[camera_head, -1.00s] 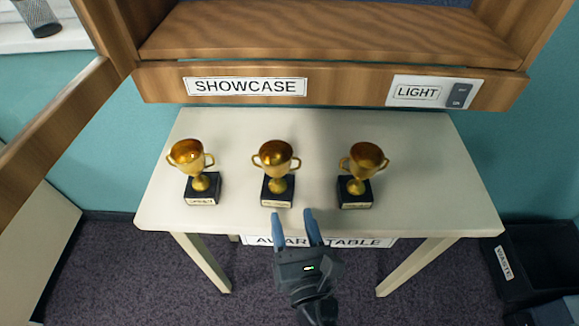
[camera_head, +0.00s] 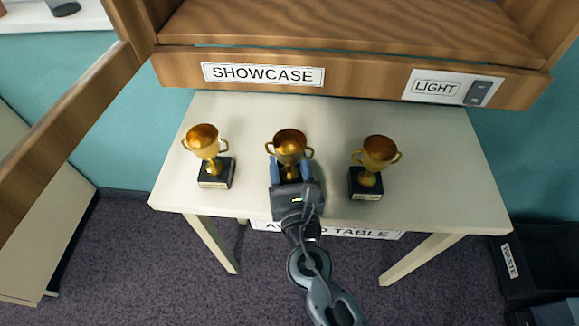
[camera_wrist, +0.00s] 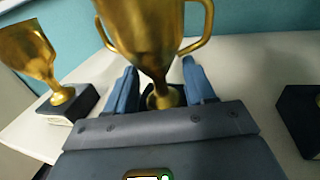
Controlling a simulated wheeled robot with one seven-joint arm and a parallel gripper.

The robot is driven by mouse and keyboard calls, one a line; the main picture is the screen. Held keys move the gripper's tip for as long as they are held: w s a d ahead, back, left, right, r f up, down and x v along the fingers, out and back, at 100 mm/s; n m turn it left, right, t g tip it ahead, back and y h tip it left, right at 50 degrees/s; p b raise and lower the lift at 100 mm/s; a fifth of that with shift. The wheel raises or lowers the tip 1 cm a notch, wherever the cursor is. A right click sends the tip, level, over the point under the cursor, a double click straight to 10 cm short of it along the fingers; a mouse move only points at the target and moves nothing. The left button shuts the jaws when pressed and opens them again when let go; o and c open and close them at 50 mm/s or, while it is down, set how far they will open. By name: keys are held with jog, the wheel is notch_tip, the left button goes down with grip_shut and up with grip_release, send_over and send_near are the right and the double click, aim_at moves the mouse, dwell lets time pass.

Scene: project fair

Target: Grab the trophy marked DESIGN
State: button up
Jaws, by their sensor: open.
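Three gold two-handled trophies on black bases stand upright on the award table (camera_head: 440,125). They are the left trophy (camera_head: 204,143), the middle trophy (camera_head: 290,145) and the right trophy (camera_head: 378,153). Their base plates are too small to read, so I cannot tell which is marked DESIGN. My gripper (camera_head: 288,170) is open at the middle trophy, its fingers on either side of the stem. In the wrist view, the middle trophy (camera_wrist: 150,35) rises between the open fingers (camera_wrist: 160,88). Its base is mostly hidden by my gripper.
A wooden SHOWCASE cabinet (camera_head: 350,83) overhangs the table's back, with a LIGHT switch panel (camera_head: 447,88). An open wooden door (camera_head: 60,105) is at left. A black WASTE bin (camera_head: 535,260) stands at lower right.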

grip_shut()
dwell(0.4)
jog(key=shift+r, duration=0.1)
